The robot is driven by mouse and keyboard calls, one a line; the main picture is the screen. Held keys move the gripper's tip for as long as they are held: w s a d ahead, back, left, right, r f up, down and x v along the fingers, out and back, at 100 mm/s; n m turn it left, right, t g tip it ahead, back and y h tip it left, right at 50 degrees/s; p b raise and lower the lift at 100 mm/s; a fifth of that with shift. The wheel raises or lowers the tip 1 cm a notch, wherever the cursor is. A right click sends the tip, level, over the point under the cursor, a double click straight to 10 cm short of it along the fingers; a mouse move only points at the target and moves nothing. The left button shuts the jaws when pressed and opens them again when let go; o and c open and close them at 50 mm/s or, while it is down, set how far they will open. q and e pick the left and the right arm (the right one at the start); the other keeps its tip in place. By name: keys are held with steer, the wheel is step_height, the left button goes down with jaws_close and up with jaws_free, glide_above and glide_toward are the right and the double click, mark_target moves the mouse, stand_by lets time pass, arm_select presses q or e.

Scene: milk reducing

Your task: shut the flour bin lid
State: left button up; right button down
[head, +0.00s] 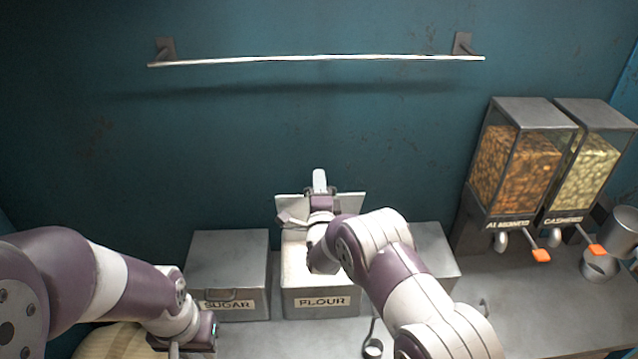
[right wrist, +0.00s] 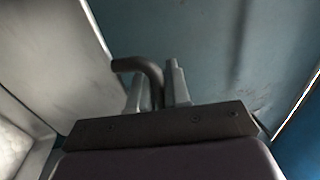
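The flour bin (head: 321,303) is a grey box labelled FLOUR on the counter. Its lid (head: 350,203) stands raised at the back, partly hidden by my right arm. The pale panel at the left of the right wrist view (right wrist: 55,50) looks like the lid. My right gripper (head: 319,180) is above the bin at the raised lid. In the right wrist view, a dark bent handle (right wrist: 142,66) shows between its fingers; whether they press on it is unclear. My left gripper (head: 178,349) is low at the bottom left, its fingers mostly cut off.
The sugar bin (head: 228,268) stands shut to the left, and another grey bin (head: 436,256) stands to the right behind my arm. Almond (head: 516,160) and cashew (head: 585,165) dispensers stand at the right. A metal rail (head: 316,58) runs along the wall above.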

steer(key=s+f+t+b, duration=0.4)
steer(key=s+f+b, duration=0.4)
steer(key=b, duration=1)
steer(key=s, duration=0.3)
steer(key=shift+s+f, duration=0.25)
steer(key=shift+f, duration=0.15)
steer(key=c, duration=1.4)
jaws_free()
steer(key=shift+s+r, duration=0.1)
steer(key=shift+c, duration=0.2)
steer(key=shift+s, duration=0.1)
